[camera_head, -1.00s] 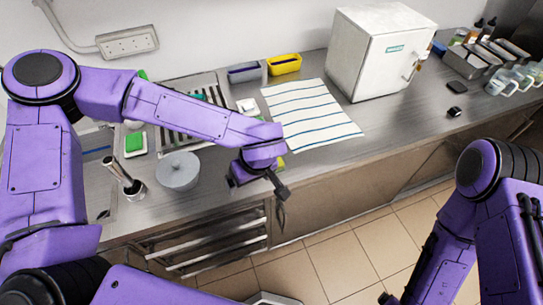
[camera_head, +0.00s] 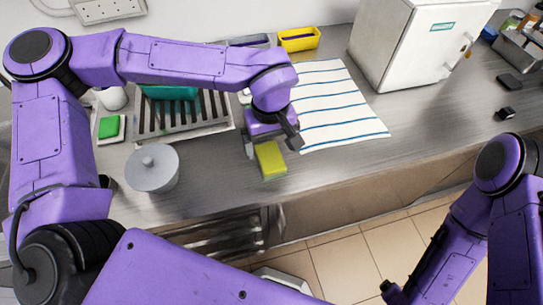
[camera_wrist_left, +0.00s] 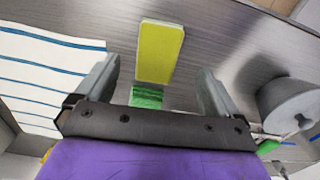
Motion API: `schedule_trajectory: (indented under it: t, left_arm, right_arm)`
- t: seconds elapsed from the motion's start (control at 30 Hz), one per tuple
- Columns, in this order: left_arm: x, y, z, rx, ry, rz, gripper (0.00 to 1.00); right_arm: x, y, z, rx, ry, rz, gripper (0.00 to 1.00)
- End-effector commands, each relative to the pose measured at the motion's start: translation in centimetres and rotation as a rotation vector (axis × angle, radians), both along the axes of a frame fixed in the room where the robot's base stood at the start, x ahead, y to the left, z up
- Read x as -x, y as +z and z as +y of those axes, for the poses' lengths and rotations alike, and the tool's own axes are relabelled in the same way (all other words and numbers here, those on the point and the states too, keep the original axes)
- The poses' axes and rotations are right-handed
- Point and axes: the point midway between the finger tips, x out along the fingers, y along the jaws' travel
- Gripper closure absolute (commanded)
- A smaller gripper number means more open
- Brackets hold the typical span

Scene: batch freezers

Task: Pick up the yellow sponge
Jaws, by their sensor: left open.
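The yellow sponge (camera_head: 270,160) lies on the steel counter, just left of the striped cloth's near end. It also shows in the left wrist view (camera_wrist_left: 160,52), ahead of the fingers and centred between them, with a green scouring part (camera_wrist_left: 146,97) at its nearer end. My left gripper (camera_head: 270,145) is over the far end of the sponge; in the left wrist view its two fingers (camera_wrist_left: 157,88) stand wide apart with nothing gripped. Whether a finger touches the sponge cannot be told. My right arm is at the right of the head view, and its gripper does not show clearly.
A striped cloth (camera_head: 335,105), a yellow tub (camera_head: 298,39) and a white box freezer (camera_head: 405,45) are farther back. The counter's front edge is near.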

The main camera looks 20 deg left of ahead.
Motion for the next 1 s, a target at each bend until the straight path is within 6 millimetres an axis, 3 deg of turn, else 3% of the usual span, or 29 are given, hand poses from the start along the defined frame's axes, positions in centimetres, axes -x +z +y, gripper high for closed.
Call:
schedule_trajectory:
  t: [0.4, 0.67, 0.87, 1.0]
  left_arm:
    - [0.0, -6.1, -0.4, 0.0, -0.001, 0.003, 0.04]
    - [-0.1, -6.7, -0.4, -0.001, -0.002, -0.001, 0.04]
    - [-0.1, -6.7, -0.4, 0.0, -0.001, 0.0, 0.64]
    - [-0.1, -6.7, -0.4, 0.0, -0.001, 0.0, 0.69]
  right_arm:
    - [0.0, 1.8, 0.0, 0.0, 0.0, 0.0, 0.1]
    - [0.0, 1.8, 0.0, 0.0, 0.0, 0.0, 0.1]
    - [0.0, 1.8, 0.0, 0.0, 0.0, 0.0, 0.1]
    - [0.0, 1.8, 0.0, 0.0, 0.0, 0.0, 0.1]
